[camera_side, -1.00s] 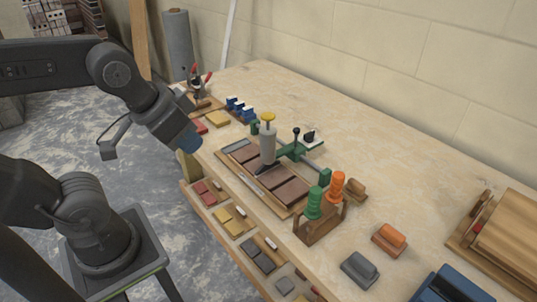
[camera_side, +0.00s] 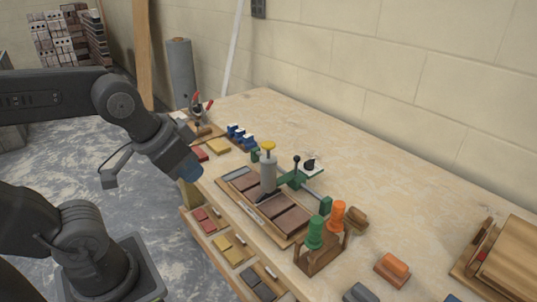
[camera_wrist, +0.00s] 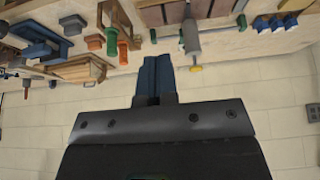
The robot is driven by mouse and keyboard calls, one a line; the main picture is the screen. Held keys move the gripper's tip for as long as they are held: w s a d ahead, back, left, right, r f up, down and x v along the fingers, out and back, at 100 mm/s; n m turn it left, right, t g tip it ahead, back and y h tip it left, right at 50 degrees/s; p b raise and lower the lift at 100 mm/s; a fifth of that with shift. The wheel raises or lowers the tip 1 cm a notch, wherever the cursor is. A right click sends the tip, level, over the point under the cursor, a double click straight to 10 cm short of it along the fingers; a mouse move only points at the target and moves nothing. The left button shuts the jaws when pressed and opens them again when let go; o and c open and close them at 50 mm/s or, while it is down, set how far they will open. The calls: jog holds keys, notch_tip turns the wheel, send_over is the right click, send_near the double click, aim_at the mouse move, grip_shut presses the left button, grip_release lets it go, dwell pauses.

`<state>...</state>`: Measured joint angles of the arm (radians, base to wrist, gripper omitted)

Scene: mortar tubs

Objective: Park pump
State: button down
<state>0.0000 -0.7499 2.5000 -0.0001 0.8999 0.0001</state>
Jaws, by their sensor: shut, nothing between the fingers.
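The pump (camera_side: 268,177) is a grey cylinder with a yellow knob on top and a dark foot. It stands upright on or just over the brown tiles in a wooden tray (camera_side: 240,207). It also shows in the wrist view (camera_wrist: 190,37), where the bench appears upside down. My gripper (camera_side: 192,170) has blue fingers and hangs to the left of the pump, clear of it, near the bench's front edge. In the wrist view my gripper (camera_wrist: 155,72) has its fingers together with nothing between them.
A green lever tool (camera_side: 293,180) stands right behind the pump. A wooden holder (camera_side: 318,258) carries a green and an orange handle. Blue clamps (camera_side: 240,135) and red-handled pliers (camera_side: 198,112) lie at the far left. The bench's back right (camera_side: 370,150) is clear.

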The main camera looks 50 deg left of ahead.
jog(key=c, duration=1.8)
grip_release()
jog(key=shift+o, duration=0.7)
jog(key=shift+w+r, duration=0.2)
jog(key=o, duration=0.6)
jog(key=w+r, duration=0.1)
jog(key=w, duration=0.2)
jog(key=w+r+n+g, duration=0.1)
jog(key=w+r, duration=0.1)
jog(key=w, duration=0.1)
jog(key=w+a+r+n, duration=0.1)
jog(key=w, duration=0.2)
jog(key=shift+w+a+r+g, duration=0.1)
jog(key=shift+w+r+g, duration=0.05)
jog(key=shift+w+g, duration=0.2)
jog(key=shift+o, duration=0.4)
jog(key=w+a+n+g, duration=0.1)
jog(key=w, duration=0.5)
jog(key=shift+r, duration=0.25)
jog(key=n+g, duration=0.3)
jog(key=n, duration=0.1)
send_over(297, 156)
notch_tip(297, 156, down, 9)
notch_tip(297, 156, down, 13)
jog(key=shift+r, duration=0.1)
grip_shut()
